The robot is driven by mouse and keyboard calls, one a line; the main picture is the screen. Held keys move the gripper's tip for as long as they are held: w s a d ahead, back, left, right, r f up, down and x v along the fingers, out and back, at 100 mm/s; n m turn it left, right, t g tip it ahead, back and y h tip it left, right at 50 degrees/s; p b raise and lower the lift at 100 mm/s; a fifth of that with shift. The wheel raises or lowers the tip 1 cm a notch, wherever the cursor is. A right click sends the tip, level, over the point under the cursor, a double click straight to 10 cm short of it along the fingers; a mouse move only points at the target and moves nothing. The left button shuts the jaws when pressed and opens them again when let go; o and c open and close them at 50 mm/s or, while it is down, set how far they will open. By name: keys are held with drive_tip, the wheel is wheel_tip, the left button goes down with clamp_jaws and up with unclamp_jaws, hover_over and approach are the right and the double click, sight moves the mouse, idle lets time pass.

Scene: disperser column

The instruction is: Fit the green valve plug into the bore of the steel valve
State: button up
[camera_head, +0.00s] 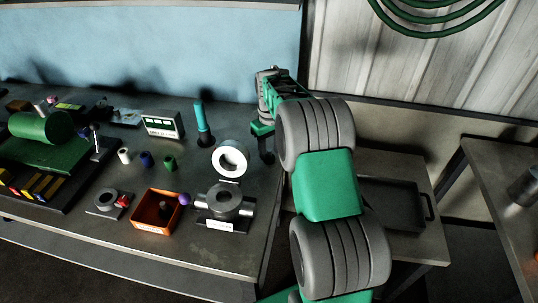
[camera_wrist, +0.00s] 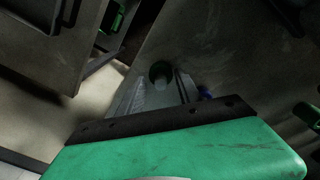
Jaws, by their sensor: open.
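The green valve plug (camera_head: 170,163) stands on the bench, in a row with a blue plug and a white one. The steel valve (camera_head: 225,205), with its round bore facing up, stands near the bench's front edge on a labelled base. My gripper (camera_head: 263,150) is open above the bench's right side, to the right of plug and valve. Nothing shows held.
A white ring (camera_head: 230,160) stands behind the valve, with a teal-handled upright tool (camera_head: 202,122) farther back. An orange bin (camera_head: 143,222) and purple ball (camera_head: 185,199) sit left of the valve. A blue plug (camera_head: 146,159) and white plug (camera_head: 124,156) stand nearby.

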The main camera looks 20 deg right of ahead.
clamp_jaws()
idle(0.4)
